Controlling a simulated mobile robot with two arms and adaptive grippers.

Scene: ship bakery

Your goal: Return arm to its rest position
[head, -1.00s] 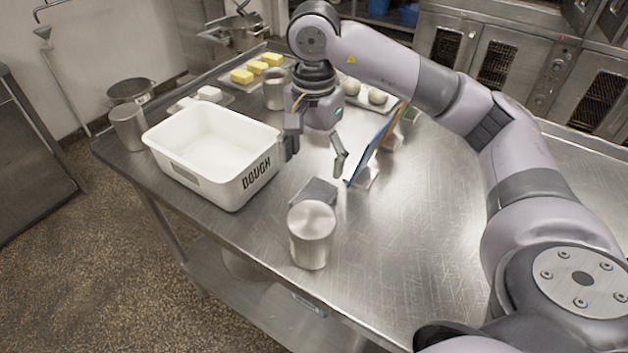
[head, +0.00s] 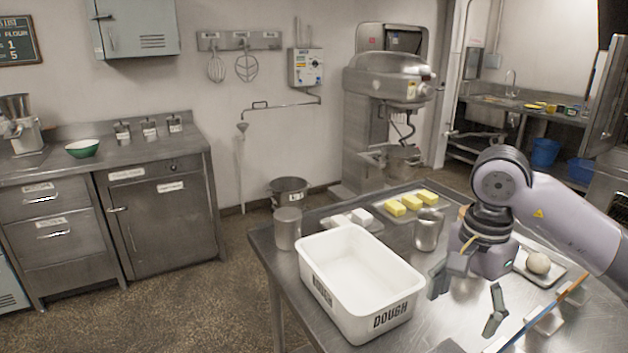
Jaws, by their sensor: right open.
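My right gripper (head: 467,292) is open and empty, its fingers spread and pointing down over the steel table (head: 283,291). It is just right of the white dough tub (head: 361,328), which looks empty. My right arm comes in from the right edge. My left gripper is out of view.
A metal cup (head: 428,230) stands close behind my right gripper, and another cup (head: 287,229) is behind the tub. Yellow blocks (head: 409,204) lie on a tray at the back.

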